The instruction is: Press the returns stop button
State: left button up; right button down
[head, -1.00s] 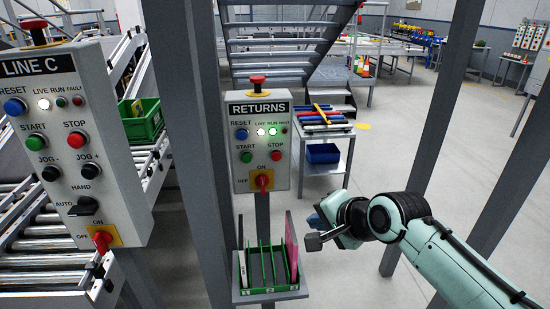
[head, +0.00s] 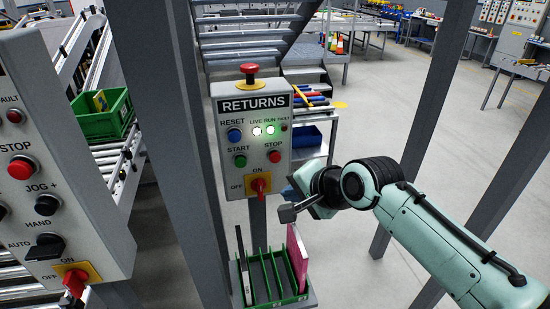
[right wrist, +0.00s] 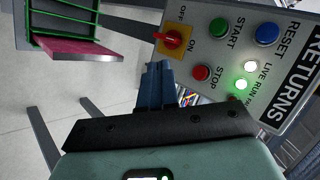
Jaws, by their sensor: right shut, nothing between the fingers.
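The RETURNS box (head: 225,177) is a grey panel on a post in the middle of the head view. Its red STOP button (head: 275,156) sits at the right, beside the green START button (head: 239,160). My right gripper (head: 291,191) is shut and empty, below and right of STOP in the head view. In the right wrist view the blue fingers (right wrist: 158,70) show just left of the STOP button (right wrist: 201,73), near the red switch; I see no contact. The white LIVE and green RUN lamps (head: 270,129) are lit. My left gripper is out of view.
A red mushroom button (head: 249,69) tops the box, and a red ON/OFF switch (head: 259,186) is below START and STOP. A green divided rack (head: 270,272) stands underneath. Another control panel (head: 75,190) is at left. Grey posts (head: 425,110) stand left and right.

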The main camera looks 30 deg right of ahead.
aim_at(279, 161)
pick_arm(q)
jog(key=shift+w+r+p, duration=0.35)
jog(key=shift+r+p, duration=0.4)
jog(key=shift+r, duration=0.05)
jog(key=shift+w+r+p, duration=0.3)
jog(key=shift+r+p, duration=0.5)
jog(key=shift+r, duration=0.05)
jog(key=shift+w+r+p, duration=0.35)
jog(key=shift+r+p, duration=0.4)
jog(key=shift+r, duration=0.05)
pick_arm(e)
jog(key=w+d, duration=0.2)
jog(key=w, duration=0.6)
jog(key=shift+w, duration=0.4)
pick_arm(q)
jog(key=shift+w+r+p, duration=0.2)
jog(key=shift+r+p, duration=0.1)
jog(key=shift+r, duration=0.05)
pick_arm(e)
jog(key=shift+w+d, duration=0.15)
jog(key=shift+w, duration=0.25)
